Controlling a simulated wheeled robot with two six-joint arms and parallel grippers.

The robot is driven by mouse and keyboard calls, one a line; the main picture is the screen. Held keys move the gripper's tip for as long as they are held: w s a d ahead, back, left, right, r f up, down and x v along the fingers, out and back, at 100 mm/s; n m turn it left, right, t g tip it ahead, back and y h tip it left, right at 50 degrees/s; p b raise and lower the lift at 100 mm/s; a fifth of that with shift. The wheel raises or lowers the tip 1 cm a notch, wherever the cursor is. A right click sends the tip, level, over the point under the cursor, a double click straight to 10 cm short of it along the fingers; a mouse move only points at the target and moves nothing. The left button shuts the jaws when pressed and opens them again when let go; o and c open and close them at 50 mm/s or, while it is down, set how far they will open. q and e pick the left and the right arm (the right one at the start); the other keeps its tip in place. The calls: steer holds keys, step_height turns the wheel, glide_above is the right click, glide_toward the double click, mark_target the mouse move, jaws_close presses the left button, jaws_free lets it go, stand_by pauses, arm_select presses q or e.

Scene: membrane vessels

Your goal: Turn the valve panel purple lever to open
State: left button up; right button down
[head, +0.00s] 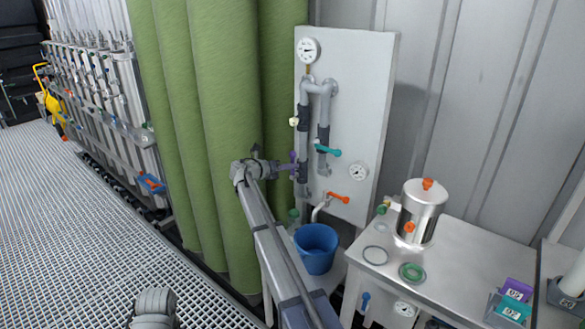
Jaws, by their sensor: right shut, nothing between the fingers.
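The white valve panel (372,75) stands against the wall, with grey pipes (304,150) on it. The purple lever (294,157) is on the left pipe, low on the panel, and is small and partly hard to make out. My right arm reaches up from the bottom middle. Its gripper (279,167) is shut and empty, its tips right beside the purple lever at its left; I cannot tell whether they touch it. My left gripper is not visible.
A teal lever (328,150) and an orange tap lever (338,198) are on the panel, with gauges (308,50). A blue bucket (316,249) stands below. A metal table (465,262) with a steel vessel (421,212) is at right. Green curtains (215,120) hang close at left.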

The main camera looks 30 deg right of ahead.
steer(key=shift+w+a+r, duration=0.1)
steer(key=shift+w, duration=0.2)
steer(key=s+d, duration=0.2)
steer(key=s, duration=0.3)
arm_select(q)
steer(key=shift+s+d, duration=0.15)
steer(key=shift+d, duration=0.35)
arm_select(e)
steer(key=a, duration=1)
steer(key=shift+a, duration=0.15)
steer(key=shift+w, duration=0.1)
